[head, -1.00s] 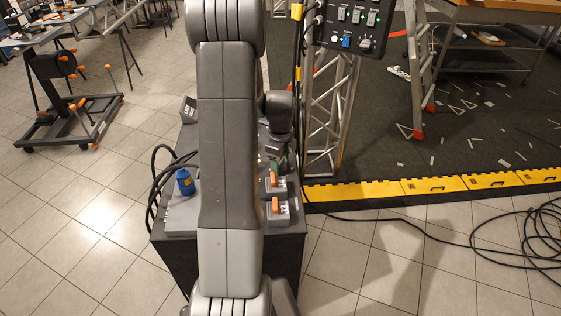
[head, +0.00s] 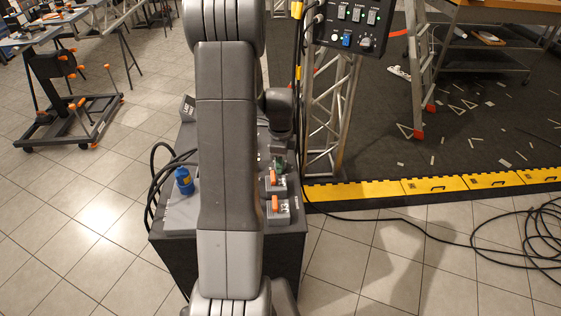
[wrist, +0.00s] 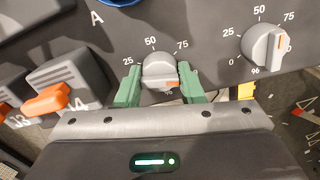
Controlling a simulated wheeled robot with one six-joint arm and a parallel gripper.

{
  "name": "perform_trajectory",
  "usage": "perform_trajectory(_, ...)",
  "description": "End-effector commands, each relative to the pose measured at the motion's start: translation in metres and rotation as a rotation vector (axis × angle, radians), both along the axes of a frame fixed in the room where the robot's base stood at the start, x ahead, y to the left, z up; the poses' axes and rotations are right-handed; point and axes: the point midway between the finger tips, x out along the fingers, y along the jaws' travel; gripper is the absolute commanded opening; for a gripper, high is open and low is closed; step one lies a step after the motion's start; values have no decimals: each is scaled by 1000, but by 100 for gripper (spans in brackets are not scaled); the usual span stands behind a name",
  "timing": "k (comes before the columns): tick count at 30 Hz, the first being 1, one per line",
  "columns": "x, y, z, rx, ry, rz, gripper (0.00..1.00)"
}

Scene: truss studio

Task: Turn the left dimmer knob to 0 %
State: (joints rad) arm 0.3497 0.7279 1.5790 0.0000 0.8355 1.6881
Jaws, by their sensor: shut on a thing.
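The left dimmer knob (wrist: 158,66) is a grey round knob in the wrist view, with its orange pointer mark at the lower right, past 75 on its scale. My gripper (wrist: 160,84) has its two green fingers shut on this knob, one at each side. The right dimmer knob (wrist: 264,46) stands apart at the upper right, with its orange mark to the right. In the head view my arm hides the left knob, and only a bit of green finger (head: 281,166) shows beside the arm.
Grey switches with orange levers (wrist: 46,100) sit left of my gripper in the wrist view. They also show on the dark case (head: 180,256) in the head view. A blue plug (head: 184,181) stands at its left. A truss (head: 330,130) rises close behind.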

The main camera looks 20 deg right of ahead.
Motion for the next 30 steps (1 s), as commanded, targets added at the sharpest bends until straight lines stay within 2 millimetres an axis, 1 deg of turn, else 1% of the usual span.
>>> perform_trajectory(30,1,0,0,-1,-3,967,12)
